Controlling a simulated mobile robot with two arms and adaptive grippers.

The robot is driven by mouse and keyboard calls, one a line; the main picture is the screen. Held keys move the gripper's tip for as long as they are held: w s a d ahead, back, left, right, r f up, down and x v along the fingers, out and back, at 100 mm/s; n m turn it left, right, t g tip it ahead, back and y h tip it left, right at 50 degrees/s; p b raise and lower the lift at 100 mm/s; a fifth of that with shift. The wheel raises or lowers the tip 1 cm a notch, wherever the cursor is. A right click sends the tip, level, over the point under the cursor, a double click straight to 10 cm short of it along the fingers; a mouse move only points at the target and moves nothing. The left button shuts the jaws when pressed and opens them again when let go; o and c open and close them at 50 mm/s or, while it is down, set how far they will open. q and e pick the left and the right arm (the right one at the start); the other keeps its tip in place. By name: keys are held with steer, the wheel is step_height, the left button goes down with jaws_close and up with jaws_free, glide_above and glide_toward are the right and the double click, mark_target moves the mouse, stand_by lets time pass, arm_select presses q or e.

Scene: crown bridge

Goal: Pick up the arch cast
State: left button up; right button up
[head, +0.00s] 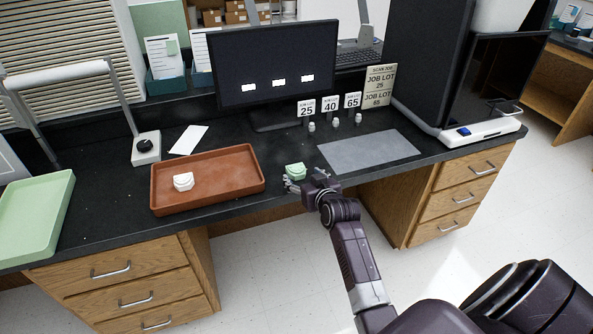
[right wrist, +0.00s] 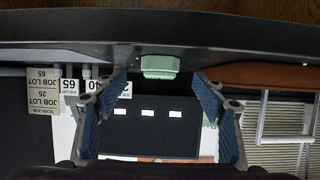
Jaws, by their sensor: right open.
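A small green arch-shaped cast (head: 295,171) sits on the black bench top, right of the brown tray. It also shows in the right wrist view (right wrist: 160,66), upside down, near the middle between the fingers. A white arch-shaped cast (head: 183,181) lies inside the brown tray (head: 237,190). My right gripper (head: 303,182) is at the front edge of the bench, close to the green cast. Its blue-padded fingers are spread apart, with no contact visible. My left gripper is not in view.
A grey mat (head: 368,151) lies to the right. Small pegs with number cards (head: 330,104) and a monitor (head: 274,62) stand behind. A light green tray (head: 35,215) is at the far left. A black machine (head: 432,62) stands at right. Bare bench surrounds the green cast.

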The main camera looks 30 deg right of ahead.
mark_target(300, 172)
steer(key=shift+x, duration=2.5)
steer(key=shift+r, duration=0.1)
steer(key=c, duration=1.2)
steer(key=shift+c, duration=0.7)
steer(key=shift+w+r, duration=0.1)
steer(key=shift+r, duration=0.05)
